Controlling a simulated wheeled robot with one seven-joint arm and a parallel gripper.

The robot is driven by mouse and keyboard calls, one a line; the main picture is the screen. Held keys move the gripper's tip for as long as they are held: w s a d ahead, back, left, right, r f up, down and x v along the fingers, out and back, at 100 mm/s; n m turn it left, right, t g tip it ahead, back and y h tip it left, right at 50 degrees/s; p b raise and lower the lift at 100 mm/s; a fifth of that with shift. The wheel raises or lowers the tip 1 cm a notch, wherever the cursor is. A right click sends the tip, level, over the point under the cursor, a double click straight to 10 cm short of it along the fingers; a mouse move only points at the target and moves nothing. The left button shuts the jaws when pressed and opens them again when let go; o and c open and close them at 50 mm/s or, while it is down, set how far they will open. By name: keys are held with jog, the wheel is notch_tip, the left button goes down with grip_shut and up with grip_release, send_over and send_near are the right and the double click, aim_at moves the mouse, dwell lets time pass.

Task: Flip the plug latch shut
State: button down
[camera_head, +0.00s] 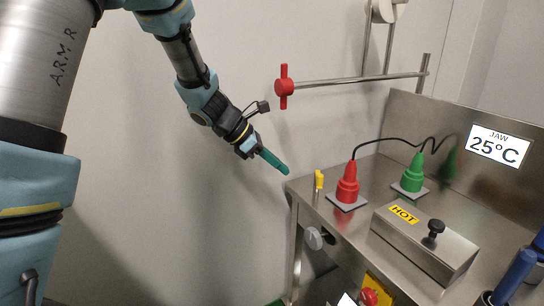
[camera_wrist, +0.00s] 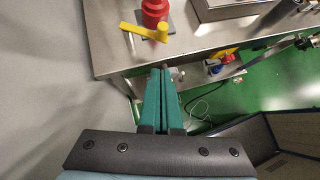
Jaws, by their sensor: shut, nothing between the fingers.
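A yellow latch (camera_head: 319,180) stands near the left front corner of the steel bench, on a thin post. In the wrist view the yellow latch (camera_wrist: 144,31) shows as a bar with a rounded end, in front of the red plug (camera_wrist: 154,10). The red plug (camera_head: 347,190) stands upright on a grey square plate, with a black cable to the green plug (camera_head: 413,175). My gripper (camera_head: 286,171) has teal fingers, shut and empty, left of the latch and apart from it. The closed fingertips (camera_wrist: 160,72) point toward the bench's edge.
A steel box marked HOT (camera_head: 425,240) with a black knob sits right of the red plug. A rail with a red knob (camera_head: 284,87) runs above the bench (camera_head: 375,168). Blue-handled items (camera_head: 515,275) stand at the right front. Open space lies left of the bench.

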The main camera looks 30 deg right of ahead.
jog(key=s+d+f+p, duration=0.1)
jog(key=s+d+f, duration=0.1)
jog(key=d, duration=0.4)
jog(key=shift+s+d+f+p, duration=0.25)
jog(key=shift+s+f+p, duration=0.15)
jog(key=shift+f, duration=0.1)
